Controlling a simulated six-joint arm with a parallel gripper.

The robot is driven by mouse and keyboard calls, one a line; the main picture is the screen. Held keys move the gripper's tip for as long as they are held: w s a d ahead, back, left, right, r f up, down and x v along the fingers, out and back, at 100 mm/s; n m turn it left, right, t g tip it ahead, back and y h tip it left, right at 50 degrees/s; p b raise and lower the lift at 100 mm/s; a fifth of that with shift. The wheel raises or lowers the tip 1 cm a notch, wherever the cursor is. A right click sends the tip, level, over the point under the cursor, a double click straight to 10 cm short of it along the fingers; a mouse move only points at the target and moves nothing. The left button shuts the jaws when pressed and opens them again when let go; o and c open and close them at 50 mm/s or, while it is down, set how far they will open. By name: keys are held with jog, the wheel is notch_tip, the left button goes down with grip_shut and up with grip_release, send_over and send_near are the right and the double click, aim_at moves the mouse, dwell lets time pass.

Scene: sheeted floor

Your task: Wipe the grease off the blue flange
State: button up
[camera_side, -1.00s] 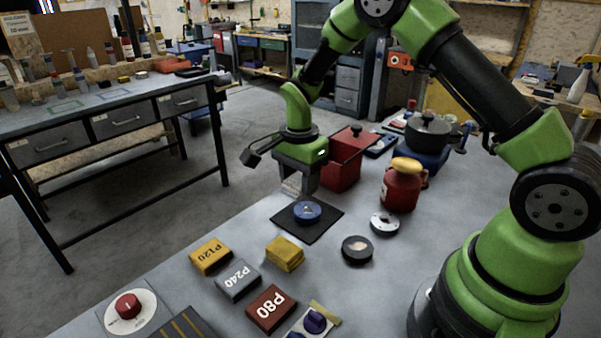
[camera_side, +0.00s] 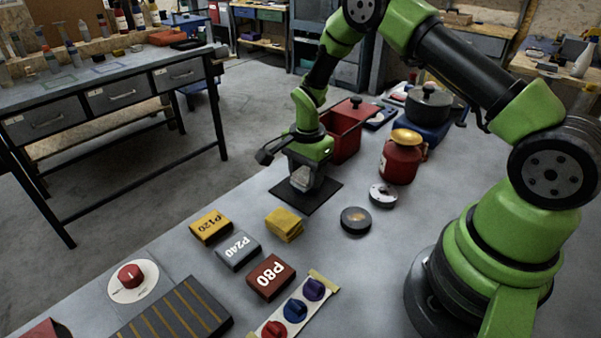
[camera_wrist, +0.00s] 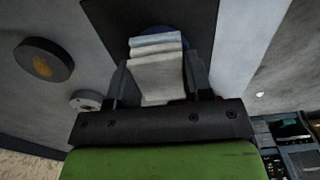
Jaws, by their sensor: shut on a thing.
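My gripper (camera_side: 303,182) is over the black mat (camera_side: 325,193) and points down. It is shut on a folded pale grey cloth (camera_wrist: 157,68), which also shows in the side view (camera_side: 302,177). The blue flange (camera_wrist: 187,48) lies on the mat below the cloth. Only thin blue edges of it show past the cloth in the wrist view; in the side view it is hidden behind my gripper and the cloth. The cloth looks to be at or just above the flange; I cannot tell if they touch. Any grease there is hidden.
To the right are a silver flange (camera_side: 383,195), a dark disc with a brown patch (camera_side: 356,221) and a red can (camera_side: 400,163). A red bin (camera_side: 344,138) stands behind my gripper.

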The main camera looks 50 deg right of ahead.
jog(key=shift+d, duration=1.3)
jog(key=shift+a, duration=2.75)
jog(key=shift+d+r, duration=0.1)
jog(key=shift+r, duration=4)
